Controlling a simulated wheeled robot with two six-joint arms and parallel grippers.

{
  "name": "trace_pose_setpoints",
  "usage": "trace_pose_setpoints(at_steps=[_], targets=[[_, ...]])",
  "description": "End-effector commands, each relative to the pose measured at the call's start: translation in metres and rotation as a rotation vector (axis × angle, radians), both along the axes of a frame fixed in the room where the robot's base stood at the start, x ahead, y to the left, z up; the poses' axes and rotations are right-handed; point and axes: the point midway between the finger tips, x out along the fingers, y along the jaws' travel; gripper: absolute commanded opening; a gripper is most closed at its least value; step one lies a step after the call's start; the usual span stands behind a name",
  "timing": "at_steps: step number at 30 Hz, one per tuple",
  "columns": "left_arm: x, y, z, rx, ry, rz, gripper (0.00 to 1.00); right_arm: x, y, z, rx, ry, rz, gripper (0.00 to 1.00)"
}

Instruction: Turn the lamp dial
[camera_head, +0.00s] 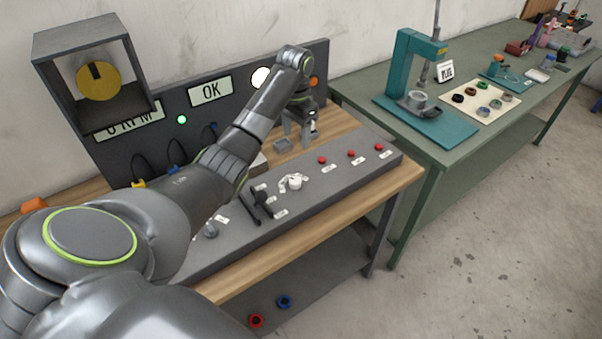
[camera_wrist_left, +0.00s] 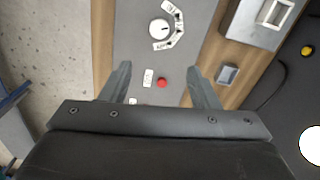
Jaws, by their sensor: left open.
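A white round dial (camera_head: 295,184) with small white labels around part of its edge sits on the grey sloped console (camera_head: 335,178). In the left wrist view the dial (camera_wrist_left: 160,29) shows whole at the top, with a dark mark on its face. My left gripper (camera_head: 299,130) is open and empty, above the back part of the console and apart from the dial. In the left wrist view the dial lies beyond the fingertips (camera_wrist_left: 160,75), and a red button (camera_wrist_left: 162,82) shows between the fingers. My right gripper is not in view.
Several red buttons (camera_head: 351,153) line the console's right side. A black lever (camera_head: 258,203) stands left of the dial. The dark back panel (camera_head: 222,112) carries an OK sign and a white round lamp (camera_head: 261,77).

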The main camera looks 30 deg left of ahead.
Motion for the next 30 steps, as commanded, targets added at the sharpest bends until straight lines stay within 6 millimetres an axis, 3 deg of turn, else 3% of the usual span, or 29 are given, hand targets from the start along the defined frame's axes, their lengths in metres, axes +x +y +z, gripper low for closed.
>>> trace_pose_setpoints(at_steps=[10, 21, 30], targets=[[-0.001, 0.0, -0.043, 0.0, 0.0, 0.0, 0.55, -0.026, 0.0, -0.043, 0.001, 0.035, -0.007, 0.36], [-0.001, 0.0, -0.089, 0.0, 0.0, 0.0, 0.55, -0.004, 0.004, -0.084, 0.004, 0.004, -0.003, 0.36], [-0.003, -0.001, -0.142, -0.001, 0.004, 0.0, 0.55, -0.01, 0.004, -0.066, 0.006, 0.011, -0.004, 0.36]])
